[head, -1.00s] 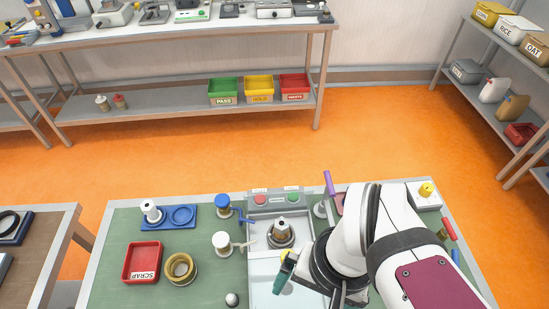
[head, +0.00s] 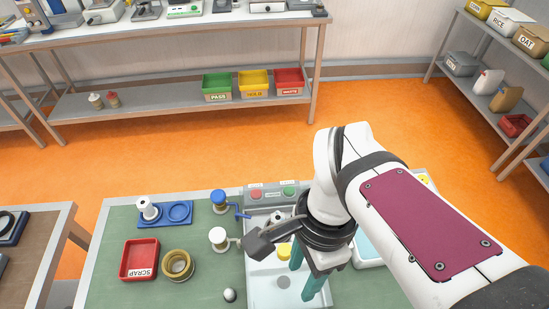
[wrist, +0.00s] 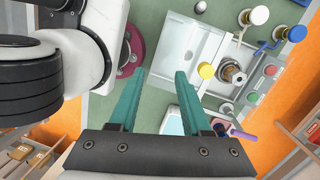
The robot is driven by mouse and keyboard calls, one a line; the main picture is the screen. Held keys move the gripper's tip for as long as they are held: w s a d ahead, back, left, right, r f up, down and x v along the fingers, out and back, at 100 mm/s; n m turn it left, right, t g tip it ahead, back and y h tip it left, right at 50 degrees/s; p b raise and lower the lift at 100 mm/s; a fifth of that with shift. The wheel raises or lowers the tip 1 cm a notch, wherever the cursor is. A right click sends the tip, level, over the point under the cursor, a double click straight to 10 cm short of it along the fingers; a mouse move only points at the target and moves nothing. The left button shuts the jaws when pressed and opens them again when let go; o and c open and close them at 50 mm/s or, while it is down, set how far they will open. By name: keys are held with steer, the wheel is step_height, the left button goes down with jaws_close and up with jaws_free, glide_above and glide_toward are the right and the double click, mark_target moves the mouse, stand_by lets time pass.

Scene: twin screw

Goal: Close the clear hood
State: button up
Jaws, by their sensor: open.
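The machine (head: 257,209) has a red and a green button at its back and a pale tray-like base. A clear panel (wrist: 192,48), which looks like the hood, lies over the front of the base in the wrist view; its edges are hard to make out. A yellow knob (head: 284,250) sits at its inner end and also shows in the wrist view (wrist: 206,70).
A white-topped knob (head: 218,237) and a blue-topped one (head: 219,199) stand left of the machine. A purple handle (wrist: 239,133) is beside the machine.

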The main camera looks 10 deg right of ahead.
steer(key=w+m, duration=0.1)
steer(key=m, duration=0.4)
steer(key=w+m+g, duration=0.1)
steer(key=m, duration=0.4)
steer(key=w+r+m+h, duration=0.1)
steer(key=m, duration=0.3)
steer(key=shift+w+a+m+g, duration=0.3)
steer(key=shift+a+m+g, duration=0.1)
jaws_close()
steer(key=m, duration=0.6)
glide_above(288, 276)
steer(key=s, duration=0.2)
steer(key=shift+g, duration=0.3)
step_height(288, 276, down, 9)
steer(key=shift+s, duration=0.1)
steer(key=w, duration=0.3)
steer(key=shift+w+f, duration=0.15)
steer(key=shift+w, duration=0.4)
steer(key=w, duration=1.4)
steer(key=shift+w, duration=0.25)
